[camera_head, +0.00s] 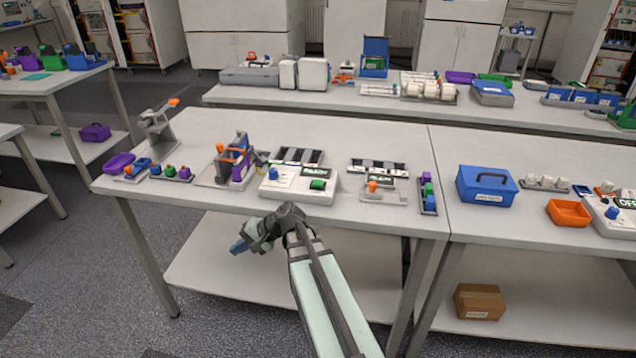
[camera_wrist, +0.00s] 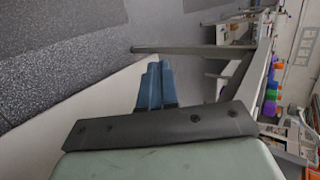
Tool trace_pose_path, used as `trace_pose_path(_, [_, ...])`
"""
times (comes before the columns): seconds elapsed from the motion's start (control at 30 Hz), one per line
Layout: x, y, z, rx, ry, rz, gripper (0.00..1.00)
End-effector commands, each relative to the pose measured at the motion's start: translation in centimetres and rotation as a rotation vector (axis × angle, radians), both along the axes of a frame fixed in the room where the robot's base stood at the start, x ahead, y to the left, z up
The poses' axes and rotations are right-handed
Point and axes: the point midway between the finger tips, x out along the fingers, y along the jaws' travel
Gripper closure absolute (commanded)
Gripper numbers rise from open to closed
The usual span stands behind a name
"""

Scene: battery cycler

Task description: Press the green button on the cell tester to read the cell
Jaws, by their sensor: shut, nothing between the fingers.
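The cell tester appears to be the white box (camera_head: 290,193) near the front edge of the table in the head view. It has a blue knob, a small display with lettering too small to read surely, and a green button (camera_head: 317,185) at its front right. My gripper (camera_head: 238,246) is in front of the table, lower than the tester and to its left, apart from it. Its blue fingers point left, away from the button. In the wrist view the fingers (camera_wrist: 156,84) are together and empty. The tester cannot be made out in the wrist view.
An orange and purple fixture (camera_head: 237,160) stands left of the tester. A grey fixture with an orange knob (camera_head: 373,187) and a rack of coloured cells (camera_head: 428,193) stand to its right. The table's front edge and lower shelf (camera_head: 250,265) are close to my gripper.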

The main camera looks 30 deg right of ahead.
Motion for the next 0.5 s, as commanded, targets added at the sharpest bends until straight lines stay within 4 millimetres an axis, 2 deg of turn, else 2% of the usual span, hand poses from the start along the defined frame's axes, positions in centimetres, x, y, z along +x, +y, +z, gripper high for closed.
trace_pose_path(0.03, [0.7,-0.6,1.7,0.016,-0.025,-0.015,1.0])
trace_pose_path(0.2, [2.3,-2.0,7.1,0.077,-0.101,-0.055,1.0])
trace_pose_path(0.5, [3.9,-5.3,16.5,0.138,-0.241,-0.099,1.0])
